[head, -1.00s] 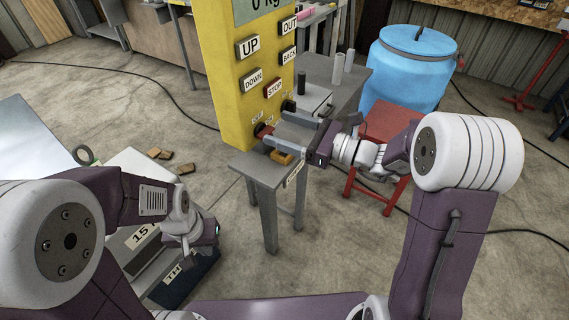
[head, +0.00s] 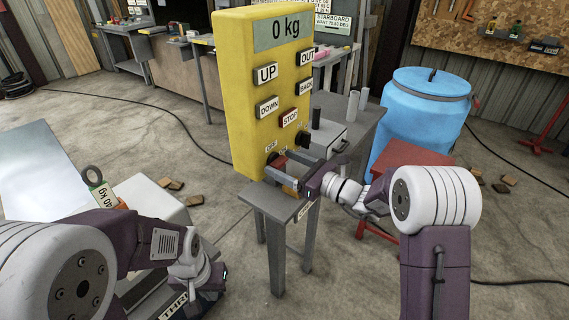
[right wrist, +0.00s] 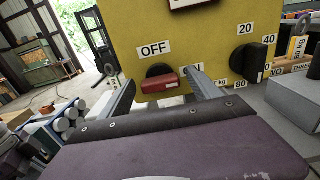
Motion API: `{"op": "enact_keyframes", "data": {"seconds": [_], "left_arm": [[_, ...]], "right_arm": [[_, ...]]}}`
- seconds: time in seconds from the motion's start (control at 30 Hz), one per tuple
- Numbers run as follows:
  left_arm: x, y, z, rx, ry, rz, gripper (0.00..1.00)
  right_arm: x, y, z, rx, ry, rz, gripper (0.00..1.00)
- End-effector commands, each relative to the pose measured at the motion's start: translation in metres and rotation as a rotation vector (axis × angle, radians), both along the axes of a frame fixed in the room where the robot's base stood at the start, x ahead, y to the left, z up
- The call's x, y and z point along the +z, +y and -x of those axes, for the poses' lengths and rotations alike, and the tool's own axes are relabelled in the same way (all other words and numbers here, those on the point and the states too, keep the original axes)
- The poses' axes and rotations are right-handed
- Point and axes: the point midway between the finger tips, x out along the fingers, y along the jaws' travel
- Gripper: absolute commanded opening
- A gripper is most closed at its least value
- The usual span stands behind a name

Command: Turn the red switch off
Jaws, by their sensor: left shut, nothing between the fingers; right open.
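The red switch (right wrist: 160,82) is on the lower front of the yellow control box (head: 240,95). In the right wrist view its red handle points right, toward the partly hidden ON label (right wrist: 190,72), and the OFF label (right wrist: 153,49) is above it. In the head view the switch (head: 279,162) shows beside my fingers. My right gripper (right wrist: 165,88) is open, with one finger on each side of the handle; I cannot tell whether they touch it. My left gripper (head: 212,277) is shut and low at the left, away from the box, its fingertips mostly hidden.
A black dial (right wrist: 255,62) with numbers is right of the switch. A red stool (head: 405,158) and a blue barrel (head: 420,112) are at right.

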Motion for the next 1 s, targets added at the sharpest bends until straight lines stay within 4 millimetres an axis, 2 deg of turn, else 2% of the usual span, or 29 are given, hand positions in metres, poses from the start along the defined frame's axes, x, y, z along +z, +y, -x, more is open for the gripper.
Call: {"op": "enact_keyframes", "data": {"seconds": [0.2,0.23,0.4,0.43,0.47,0.77,1.0], "left_arm": [[0.0,0.0,0.0,0.0,0.0,0.0,0.0],[0.0,0.0,0.0,0.0,0.0,0.0,0.0],[0.0,0.0,0.0,0.0,0.0,0.0,0.0],[0.0,0.0,0.0,0.0,0.0,0.0,0.0],[0.0,0.0,0.0,0.0,0.0,0.0,0.0],[-0.013,0.0,0.0,0.0,0.0,0.0,0.0],[-0.047,0.0,0.0,0.0,0.0,0.0,0.0]], "right_arm": [[0.0,0.001,-0.001,0.0,0.0,0.0,0.73],[0.0,0.001,-0.001,0.0,0.0,0.0,0.7],[0.0,0.001,0.0,0.001,0.0,0.0,0.23],[0.0,0.001,0.0,0.001,0.0,0.0,0.14],[0.0,0.001,0.0,0.001,0.0,0.0,0.1],[-0.004,0.001,0.0,0.001,-0.039,0.027,0.1],[-0.008,0.001,0.0,0.0,-0.168,0.119,0.1]]}}
